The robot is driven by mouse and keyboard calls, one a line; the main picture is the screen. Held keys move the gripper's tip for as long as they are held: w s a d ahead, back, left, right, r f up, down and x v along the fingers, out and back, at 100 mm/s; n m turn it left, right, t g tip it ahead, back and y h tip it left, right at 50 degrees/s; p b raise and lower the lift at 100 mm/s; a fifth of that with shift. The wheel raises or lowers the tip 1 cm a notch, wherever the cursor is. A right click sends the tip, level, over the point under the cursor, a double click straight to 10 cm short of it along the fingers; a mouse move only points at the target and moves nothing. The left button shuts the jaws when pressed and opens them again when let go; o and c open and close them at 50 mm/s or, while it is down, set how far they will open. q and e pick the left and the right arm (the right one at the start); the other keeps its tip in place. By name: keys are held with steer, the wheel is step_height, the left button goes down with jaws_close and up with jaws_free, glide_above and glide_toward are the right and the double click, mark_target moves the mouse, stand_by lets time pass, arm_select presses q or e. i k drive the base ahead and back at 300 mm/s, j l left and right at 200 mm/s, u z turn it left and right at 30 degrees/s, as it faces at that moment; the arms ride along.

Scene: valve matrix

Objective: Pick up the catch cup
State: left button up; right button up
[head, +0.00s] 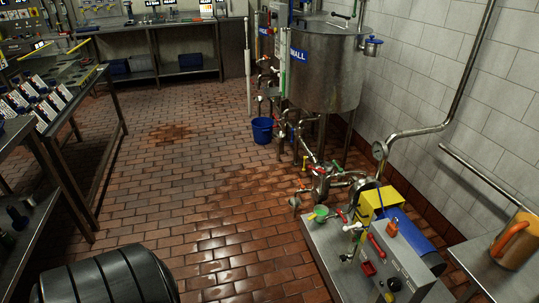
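I cannot tell for sure which vessel is the catch cup. A small metal cup with a blue rim (372,47) hangs at the right side of the big steel tank (325,68). A larger metal jug with an orange handle (513,244) stands on a steel surface at the right edge. Neither of my grippers shows in the head view.
A pump unit with a blue motor (408,235) and a grey control box (387,270) stands at the lower right. A blue bucket (262,131) is on the floor below the tank. Steel benches (112,128) line the left. The brick floor (190,190) between is clear, with wet patches.

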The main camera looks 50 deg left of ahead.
mark_target(321, 211)
steer(key=u, duration=1.05)
steer(key=z, duration=1.55)
steer(key=u, duration=1.55)
steer(key=j+z, duration=0.1)
steer(key=z, duration=0.35)
steer(key=i+j+z, duration=0.1)
steer(key=z, duration=0.3)
steer(key=j+z, duration=0.15)
steer(key=z, duration=0.3)
steer(key=j+z, duration=0.25)
steer(key=j, duration=0.4)
steer(key=i+j+z, duration=0.1)
steer(key=j+z, duration=0.2)
steer(key=j, duration=0.4)
steer(key=j+z, duration=0.25)
steer(key=j, duration=0.4)
steer(key=k+j+z, duration=0.3)
steer(key=j, duration=0.3)
steer(key=i+j, duration=0.05)
steer(key=i, duration=0.05)
